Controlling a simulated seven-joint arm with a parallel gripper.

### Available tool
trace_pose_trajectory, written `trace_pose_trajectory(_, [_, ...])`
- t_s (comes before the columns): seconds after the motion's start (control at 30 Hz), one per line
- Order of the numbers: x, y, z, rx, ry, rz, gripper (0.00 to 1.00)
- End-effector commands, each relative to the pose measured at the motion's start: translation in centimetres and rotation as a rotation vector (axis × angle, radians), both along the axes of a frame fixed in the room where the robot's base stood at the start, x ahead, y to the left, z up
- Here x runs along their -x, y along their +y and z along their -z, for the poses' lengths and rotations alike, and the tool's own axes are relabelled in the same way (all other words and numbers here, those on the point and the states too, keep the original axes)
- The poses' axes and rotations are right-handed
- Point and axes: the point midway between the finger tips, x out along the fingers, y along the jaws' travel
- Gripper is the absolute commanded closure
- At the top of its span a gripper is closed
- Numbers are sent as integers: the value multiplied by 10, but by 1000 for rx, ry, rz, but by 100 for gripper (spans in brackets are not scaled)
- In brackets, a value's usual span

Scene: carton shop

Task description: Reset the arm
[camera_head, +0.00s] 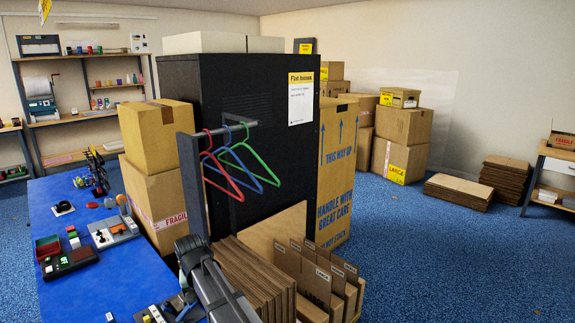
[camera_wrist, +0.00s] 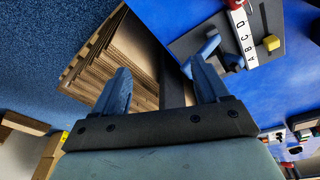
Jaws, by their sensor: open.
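The fingertips cannot be made out there. In the wrist view my gripper (camera_wrist: 160,90) is open, its two blue-grey fingers wide apart with nothing between them. Beyond the fingers lie a stack of flat cardboard (camera_wrist: 125,55) on the left and the blue table top (camera_wrist: 285,80) on the right. A board with a white A B C D strip (camera_wrist: 243,38) and a yellow block (camera_wrist: 271,42) lies beside the right finger.
Stacked boxes (camera_head: 155,140) stand behind the table. Blue floor (camera_head: 440,260) is open at the right.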

Motion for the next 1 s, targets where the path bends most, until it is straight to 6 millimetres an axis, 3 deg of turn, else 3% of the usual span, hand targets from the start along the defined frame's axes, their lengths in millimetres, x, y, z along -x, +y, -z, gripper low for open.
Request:
trace_pose_trajectory(0.03, [2,-32,23,10,6,32,26])
trace_pose_trajectory(0.1, [0,-58,49,21,15,56,26])
trace_pose_trajectory(0.47, [20,-162,166,77,90,103,26])
trace_pose_trajectory(0.77, [64,-241,249,110,178,137,26])
trace_pose_trajectory(1.0, [112,-294,304,127,269,163,26])
